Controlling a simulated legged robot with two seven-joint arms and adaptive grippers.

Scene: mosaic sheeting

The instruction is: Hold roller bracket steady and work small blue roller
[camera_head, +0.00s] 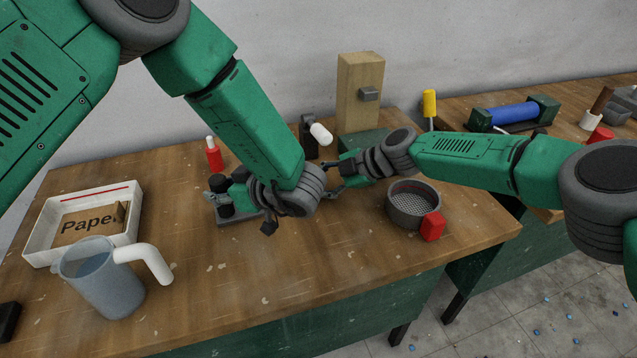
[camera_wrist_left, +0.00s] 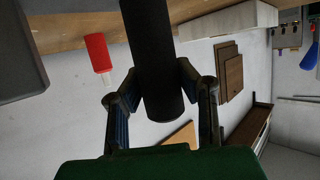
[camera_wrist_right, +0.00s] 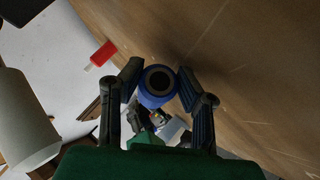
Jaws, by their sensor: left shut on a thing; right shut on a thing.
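My left gripper (camera_head: 228,192) is low over the table, left of centre, shut on a dark cylindrical part that I take to be the roller bracket's; in the left wrist view this black cylinder (camera_wrist_left: 152,60) stands between the fingers. A grey base plate (camera_head: 240,219) lies under that gripper, partly hidden by the wrist. My right gripper (camera_head: 334,173) is just to the right of the left wrist, pointing left. In the right wrist view, the small blue roller (camera_wrist_right: 153,99), with a dark ring-shaped end, is held between its fingers. The roller is hidden in the head view.
A red bottle (camera_head: 214,158) stands behind the left gripper. A sieve (camera_head: 390,216) with a red block is right, near the front edge. A jug (camera_head: 97,283) and white paper tray (camera_head: 40,250) are at left. A wooden post (camera_head: 360,85) stands behind. The front middle is clear.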

